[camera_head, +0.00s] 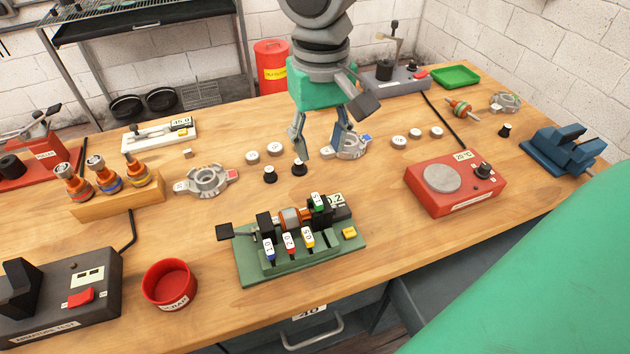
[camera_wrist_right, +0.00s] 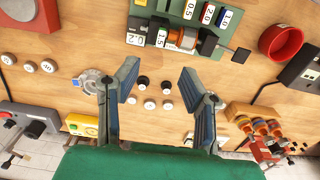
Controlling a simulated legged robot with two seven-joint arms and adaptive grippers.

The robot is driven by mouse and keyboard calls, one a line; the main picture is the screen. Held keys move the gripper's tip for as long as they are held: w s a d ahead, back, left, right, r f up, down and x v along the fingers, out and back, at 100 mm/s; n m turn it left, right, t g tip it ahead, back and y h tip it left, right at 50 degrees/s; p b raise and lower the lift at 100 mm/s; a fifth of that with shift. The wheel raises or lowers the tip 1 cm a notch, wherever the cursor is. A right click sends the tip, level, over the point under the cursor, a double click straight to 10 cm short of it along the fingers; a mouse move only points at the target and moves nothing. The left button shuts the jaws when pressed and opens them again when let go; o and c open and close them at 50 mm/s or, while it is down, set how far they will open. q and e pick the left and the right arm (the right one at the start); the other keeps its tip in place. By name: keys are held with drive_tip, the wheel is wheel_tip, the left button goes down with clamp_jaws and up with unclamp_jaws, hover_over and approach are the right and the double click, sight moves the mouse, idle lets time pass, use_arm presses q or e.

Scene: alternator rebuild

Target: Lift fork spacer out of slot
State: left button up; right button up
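The green gauge fixture (camera_head: 300,262) stands at the front middle of the bench. Its front slots hold fork spacers: a blue 1.0 (camera_head: 270,250), a red 2.0 (camera_head: 289,244) and a yellow one (camera_head: 308,239). A green 1.5 fork spacer (camera_head: 317,202) sits at the back right, by the shaft with the copper-coloured part. In the right wrist view the 1.5 spacer (camera_wrist_right: 160,38) and the 2.0 spacer (camera_wrist_right: 207,14) show near the top. My right gripper (camera_head: 321,152) is open and empty, above the bench behind the fixture. My left gripper is not in view.
Small black-and-white parts (camera_head: 270,174) and a grey housing (camera_head: 207,180) lie behind the fixture. A red scrap bin (camera_head: 170,286) stands left, a red heater box (camera_head: 456,184) right. A wooden rack (camera_head: 117,194) holds rotors. Bench between fixture and heater is clear.

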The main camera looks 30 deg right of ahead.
drive_tip(key=b, duration=0.1)
hover_over(317, 199)
drive_tip(key=f, duration=0.8)
drive_tip(key=shift+s+d, duration=0.25)
drive_tip(key=shift+d, duration=0.05)
drive_tip(key=shift+w+d+f, duration=0.1)
drive_tip(key=shift+f, duration=0.45)
drive_tip(key=shift+w+a+f, duration=0.1)
drive_tip(key=shift+a+f, duration=0.05)
drive_tip(key=shift+f, duration=0.6)
drive_tip(key=shift+w+a+f, duration=0.1)
drive_tip(key=shift+a+f, duration=0.1)
drive_tip(key=shift+f, duration=0.6)
drive_tip(key=shift+w+a+f, duration=0.1)
drive_tip(key=shift+a+f, duration=0.05)
drive_tip(key=shift+f, duration=0.6)
drive_tip(key=shift+s+d, duration=0.1)
clamp_jaws()
